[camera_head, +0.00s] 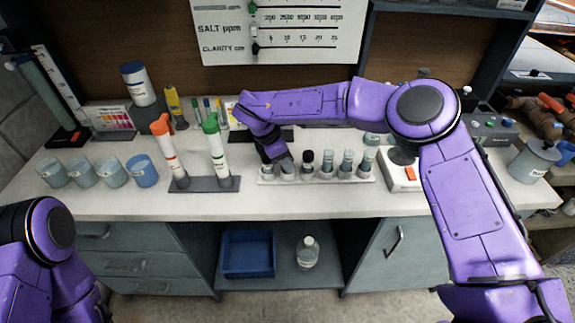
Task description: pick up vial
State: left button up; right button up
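A white rack (318,180) on the white bench holds a row of several small grey-capped vials (346,163). One vial (308,161) near the middle has a black cap. My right arm reaches in from the right, and its dark gripper (276,157) points down at the left end of the rack, right over or at the leftmost vials (287,171). The fingers are small and partly hidden by the wrist, so I cannot tell whether they hold a vial. My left arm shows at the lower left; its gripper is out of view.
Left of the rack stand two tubes, orange-capped (167,148) and green-capped (215,148), on a dark base. Several blue-grey cups (142,170) stand farther left. A white device (401,175) with an orange button is right of the rack. The bench front (300,205) is clear.

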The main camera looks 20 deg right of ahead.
jog(key=shift+r, duration=0.2)
notch_tip(320, 180, up, 2)
jog(key=b, duration=0.2)
jog(key=shift+w+r+b, duration=0.1)
jog(key=shift+b, duration=0.25)
jog(key=s+a+r+b, duration=0.3)
jog(key=s+r+b, duration=0.2)
jog(key=s+r, duration=0.5)
jog(key=shift+s+a+r+b, duration=0.25)
jog(key=shift+s+a+b, duration=0.1)
jog(key=shift+s, duration=1.5)
